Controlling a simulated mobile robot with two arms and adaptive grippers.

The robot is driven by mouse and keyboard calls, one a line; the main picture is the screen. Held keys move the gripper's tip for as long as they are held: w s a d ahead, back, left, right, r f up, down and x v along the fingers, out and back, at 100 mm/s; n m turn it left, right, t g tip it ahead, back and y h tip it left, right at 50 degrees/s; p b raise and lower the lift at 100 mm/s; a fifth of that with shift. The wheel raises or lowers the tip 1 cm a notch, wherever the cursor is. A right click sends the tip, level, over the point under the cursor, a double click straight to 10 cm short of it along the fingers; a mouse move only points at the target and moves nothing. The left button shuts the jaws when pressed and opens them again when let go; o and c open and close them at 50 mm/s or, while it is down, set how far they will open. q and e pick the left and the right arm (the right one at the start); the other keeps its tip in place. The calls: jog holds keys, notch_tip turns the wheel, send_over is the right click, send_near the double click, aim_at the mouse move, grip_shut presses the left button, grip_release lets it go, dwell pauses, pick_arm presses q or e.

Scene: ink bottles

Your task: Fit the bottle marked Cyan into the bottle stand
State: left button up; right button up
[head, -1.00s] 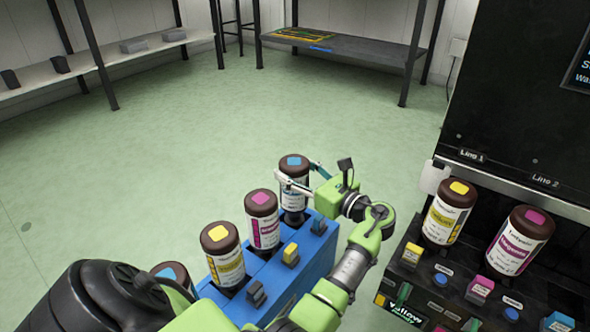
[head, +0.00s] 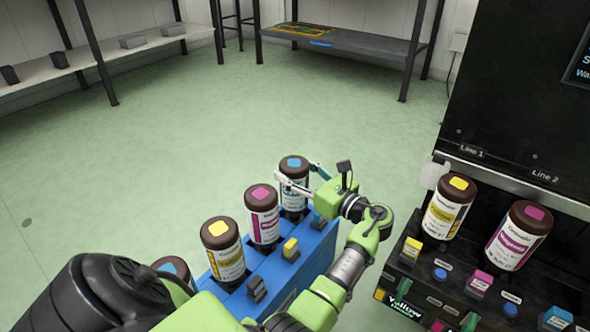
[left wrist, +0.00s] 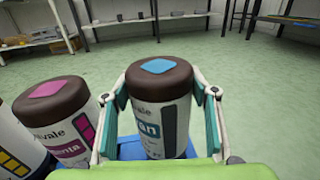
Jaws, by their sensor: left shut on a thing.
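The cyan bottle (head: 293,190) has a dark brown cap with a cyan square and a white label. It stands upright at the far end of a blue carrier (head: 318,250). My left gripper (head: 296,180) is shut on it, one finger on each side below the cap. In the left wrist view the cyan bottle (left wrist: 160,105) is between the teal finger pads, its base hidden in front of the blue carrier (left wrist: 130,150). The black bottle stand (head: 425,262) is at the right, with a yellow bottle (head: 450,210) and a magenta bottle (head: 517,238) in it. My right gripper is not in view.
The carrier also holds a magenta bottle (head: 262,220) and a yellow bottle (head: 224,255). Another cyan-capped bottle (head: 172,268) is partly hidden behind my arm. Shelves (head: 345,47) stand at the back. The green floor (head: 200,130) between is clear.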

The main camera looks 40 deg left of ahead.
pick_arm(q)
jog(key=shift+f, duration=0.2)
jog(key=o, duration=2.1)
jog(key=shift+f, duration=0.1)
notch_tip(320, 180, up, 10)
jog(key=shift+r, duration=0.1)
